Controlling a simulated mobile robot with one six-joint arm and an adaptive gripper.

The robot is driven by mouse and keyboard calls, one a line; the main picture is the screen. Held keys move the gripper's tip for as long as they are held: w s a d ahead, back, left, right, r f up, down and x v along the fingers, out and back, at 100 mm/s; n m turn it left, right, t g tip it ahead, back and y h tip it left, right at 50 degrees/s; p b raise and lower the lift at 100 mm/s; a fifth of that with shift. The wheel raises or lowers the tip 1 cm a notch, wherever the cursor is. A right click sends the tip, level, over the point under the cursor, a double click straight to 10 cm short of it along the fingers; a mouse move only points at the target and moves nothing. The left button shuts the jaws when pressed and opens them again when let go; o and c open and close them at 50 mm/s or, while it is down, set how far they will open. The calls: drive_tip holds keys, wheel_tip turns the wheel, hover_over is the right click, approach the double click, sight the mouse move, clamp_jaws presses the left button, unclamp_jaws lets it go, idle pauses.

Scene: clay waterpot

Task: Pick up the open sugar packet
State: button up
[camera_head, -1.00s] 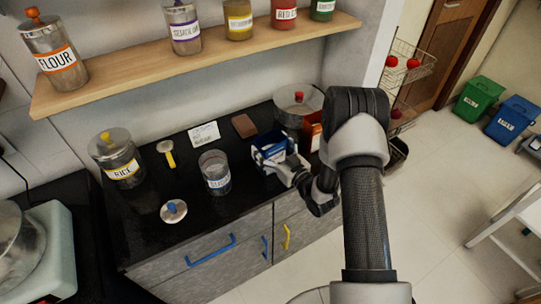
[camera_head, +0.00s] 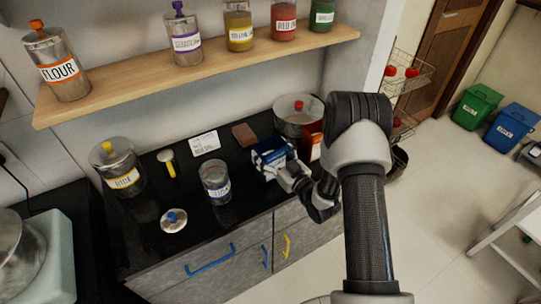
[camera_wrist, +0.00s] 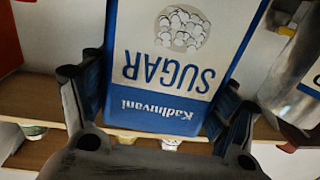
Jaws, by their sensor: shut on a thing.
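The sugar packet (camera_wrist: 172,65) is blue and white, with "SUGAR" printed upside down in the wrist view. My gripper (camera_wrist: 155,100) has one finger on each side of the packet and is shut on it. In the head view the packet (camera_head: 270,152) is at the right part of the black counter, with my gripper (camera_head: 285,172) at its near side. I cannot tell whether the packet touches the counter. Its open end is not clear in either view.
A glass jar (camera_head: 215,182) stands left of the packet, with a loose lid (camera_head: 173,220) nearby. A lidded pot (camera_head: 298,112), a brown block (camera_head: 244,135) and an orange box (camera_head: 311,142) are close by. A shelf of jars (camera_head: 200,72) runs above the counter (camera_head: 240,204).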

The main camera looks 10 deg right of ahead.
wheel_tip(320, 180, up, 18)
drive_tip(key=p, duration=0.5)
drive_tip(key=shift+r, duration=0.2)
